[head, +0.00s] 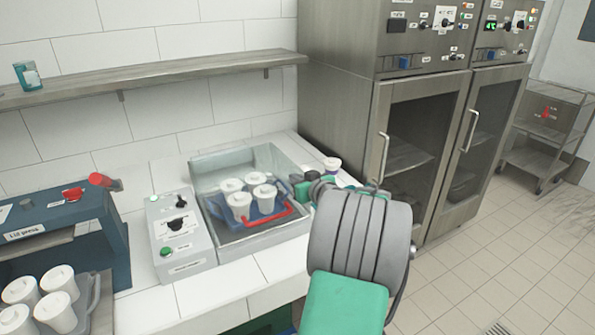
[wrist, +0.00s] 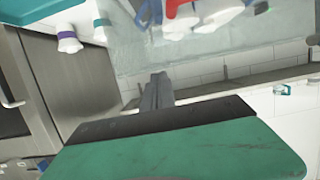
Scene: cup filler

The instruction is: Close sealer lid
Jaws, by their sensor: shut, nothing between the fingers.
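The sealer is a grey box (head: 262,240) on the white tiled counter, with a control panel (head: 178,228) carrying a black knob and green button on its left. Inside sits a blue-grey tray with a red handle (head: 268,217) and several white lidded cups (head: 238,203). A pale, glassy surface (head: 215,170) shows at the sealer's back; I cannot clearly tell the lid from the walls. My gripper (head: 305,188) is at the sealer's right side, partly hidden by my arm. In the wrist view my gripper (wrist: 157,92) is shut and empty; contact with the lid cannot be told.
A small purple-banded white cup (head: 332,165) stands just right of the sealer. A blue lid press (head: 75,230) and more white cups (head: 60,310) are at left. A shelf (head: 150,75) runs above. Steel cabinets (head: 345,110) stand at right; the floor before them is clear.

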